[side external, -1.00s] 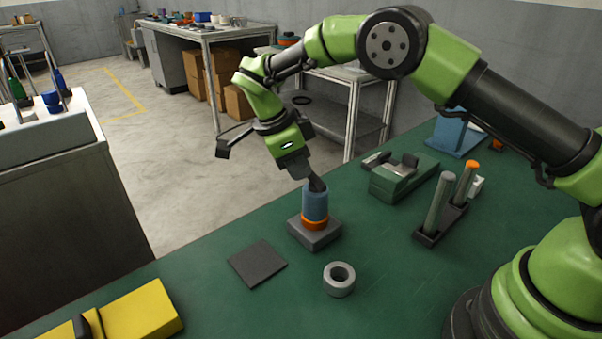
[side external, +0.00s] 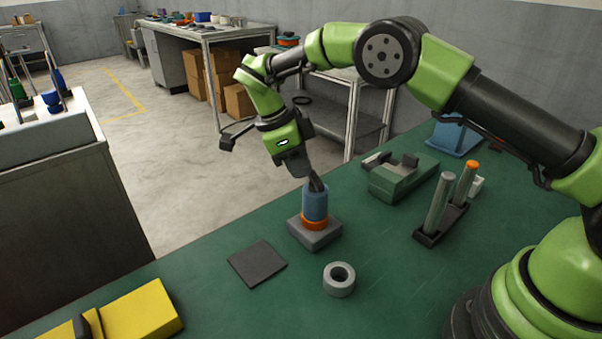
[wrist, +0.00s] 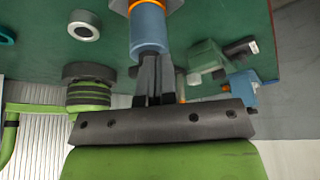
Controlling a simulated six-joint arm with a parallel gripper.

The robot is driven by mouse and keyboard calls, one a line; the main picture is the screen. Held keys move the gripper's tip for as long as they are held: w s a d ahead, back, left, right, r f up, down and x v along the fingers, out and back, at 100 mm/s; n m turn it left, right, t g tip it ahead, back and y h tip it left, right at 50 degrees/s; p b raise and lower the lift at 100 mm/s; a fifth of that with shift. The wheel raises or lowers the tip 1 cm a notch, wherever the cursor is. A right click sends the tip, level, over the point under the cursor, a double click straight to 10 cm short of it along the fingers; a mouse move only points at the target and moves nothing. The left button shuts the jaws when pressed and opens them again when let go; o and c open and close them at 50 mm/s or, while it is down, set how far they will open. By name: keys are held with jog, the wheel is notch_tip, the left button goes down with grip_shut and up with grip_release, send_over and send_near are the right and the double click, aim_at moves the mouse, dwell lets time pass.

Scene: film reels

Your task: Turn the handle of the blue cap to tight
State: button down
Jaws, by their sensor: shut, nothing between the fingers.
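The blue cap (side external: 315,206) stands upright on an orange ring (side external: 314,224) above a square grey base (side external: 314,236) on the green table. In the wrist view the blue cap (wrist: 148,28) lies just beyond my fingertips. My gripper (side external: 317,184) is shut and empty, tilted, with its fingertips at the top of the cap. In the wrist view my gripper's two fingers (wrist: 153,62) are together and overlap the cap's near end. The handle of the cap is largely hidden by the fingers; I cannot tell its angle or whether the fingertips touch it.
A grey ring (side external: 339,279) and a dark square plate (side external: 257,263) lie in front of the base. A green vise-like block (side external: 403,180) and a rack (side external: 440,223) with two upright rods stand to the right. A yellow case (side external: 140,312) is at front left. The front middle is clear.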

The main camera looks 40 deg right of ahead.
jog(key=shift+w+d+m+g+y, duration=0.1)
jog(key=shift+d+m+g+y, duration=0.25)
jog(key=shift+m, duration=0.85)
jog(key=shift+w+d+m+g+y, duration=0.1)
jog(key=shift+d+m+g+y, duration=0.2)
jog(key=shift+m, duration=0.9)
dwell(0.8)
jog(key=shift+d, duration=0.2)
dwell(1.9)
